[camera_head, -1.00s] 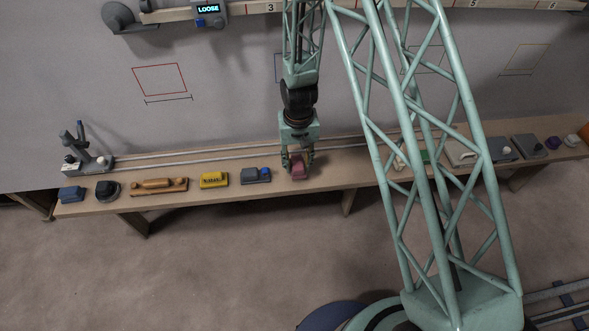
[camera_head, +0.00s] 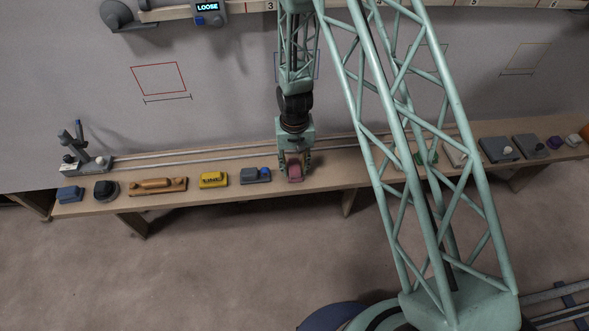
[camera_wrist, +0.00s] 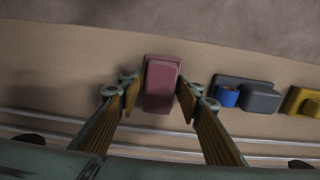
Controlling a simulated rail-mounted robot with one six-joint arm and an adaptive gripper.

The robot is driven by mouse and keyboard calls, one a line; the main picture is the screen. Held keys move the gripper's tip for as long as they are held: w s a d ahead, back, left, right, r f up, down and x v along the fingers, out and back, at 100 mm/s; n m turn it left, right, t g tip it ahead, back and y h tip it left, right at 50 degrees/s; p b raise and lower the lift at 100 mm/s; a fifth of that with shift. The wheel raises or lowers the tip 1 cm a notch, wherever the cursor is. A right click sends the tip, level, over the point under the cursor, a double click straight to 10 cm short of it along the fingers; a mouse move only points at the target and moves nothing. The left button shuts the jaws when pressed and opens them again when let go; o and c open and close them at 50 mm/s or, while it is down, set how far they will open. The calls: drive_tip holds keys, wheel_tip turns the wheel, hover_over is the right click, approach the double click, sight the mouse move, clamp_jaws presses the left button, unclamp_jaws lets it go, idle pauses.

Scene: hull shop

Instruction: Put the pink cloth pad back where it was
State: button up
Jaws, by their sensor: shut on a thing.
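The pink cloth pad (camera_head: 295,174) is on or just above the wooden bench, to the right of a grey block with a blue knob. In the wrist view the pad (camera_wrist: 162,84) sits between the two fingers of my gripper (camera_wrist: 159,92). My gripper (camera_head: 294,166) points down over the bench and is shut on the pad from both sides. Whether the pad's underside touches the bench cannot be told.
On the bench (camera_head: 330,178), the grey block with blue knob (camera_head: 256,175) and yellow block (camera_head: 213,180) stand left of the pad. Bench space right of the pad is bare. Rails (camera_head: 200,156) run behind.

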sight(295, 167)
drive_tip(key=shift+f, duration=0.3)
drive_tip(key=o, duration=0.8)
drive_tip(key=shift+r, duration=0.15)
drive_tip(key=shift+r+p, duration=1.2)
drive_tip(key=shift+r, duration=4.85)
